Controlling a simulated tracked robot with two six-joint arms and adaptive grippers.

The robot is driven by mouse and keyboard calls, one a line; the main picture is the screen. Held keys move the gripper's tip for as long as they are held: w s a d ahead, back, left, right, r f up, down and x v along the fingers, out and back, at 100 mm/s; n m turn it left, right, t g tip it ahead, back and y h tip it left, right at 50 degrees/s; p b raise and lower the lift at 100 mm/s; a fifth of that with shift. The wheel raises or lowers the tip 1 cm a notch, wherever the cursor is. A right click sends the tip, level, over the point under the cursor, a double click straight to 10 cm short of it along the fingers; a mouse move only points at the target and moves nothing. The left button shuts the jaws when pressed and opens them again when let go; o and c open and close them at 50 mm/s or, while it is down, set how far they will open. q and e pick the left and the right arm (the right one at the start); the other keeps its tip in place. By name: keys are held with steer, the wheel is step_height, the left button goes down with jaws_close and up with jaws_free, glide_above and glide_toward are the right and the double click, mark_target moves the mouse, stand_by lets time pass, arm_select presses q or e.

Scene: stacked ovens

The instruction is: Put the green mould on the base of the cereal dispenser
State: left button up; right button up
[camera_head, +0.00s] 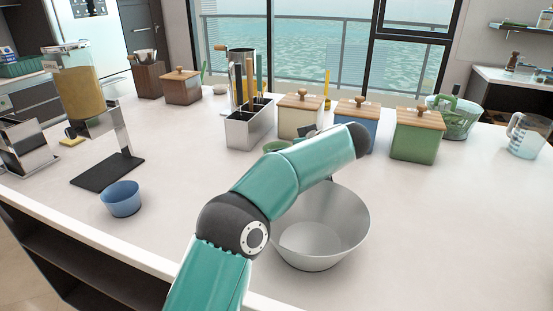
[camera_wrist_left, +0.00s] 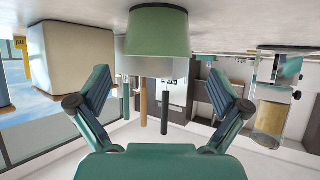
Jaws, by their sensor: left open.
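The green mould (camera_head: 276,146) is mostly hidden behind my left arm in the head view, near the metal utensil holder. In the left wrist view the green mould (camera_wrist_left: 157,32) appears upside down, just ahead of my left gripper (camera_wrist_left: 160,88). The gripper's two fingers are spread wide, with nothing held between them. The cereal dispenser (camera_head: 80,88) stands at the left, with a flat black base (camera_head: 108,173) that looks bare. The dispenser also shows at the right of the left wrist view (camera_wrist_left: 270,118). My right gripper is not in view.
A blue mould (camera_head: 121,199) stands in front of the dispenser base. A large white bowl (camera_head: 345,235) is beside my arm. The metal utensil holder (camera_head: 249,130) and wooden-lidded boxes, one cream (camera_head: 299,118) and one green (camera_head: 416,140), stand behind.

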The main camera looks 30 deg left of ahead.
arm_select(q)
steer(key=shift+p+x, duration=0.5)
steer(key=shift+x, duration=2.35)
steer(key=shift+w+d, duration=0.1)
steer(key=shift+w, duration=0.05)
steer(key=c, duration=1.2)
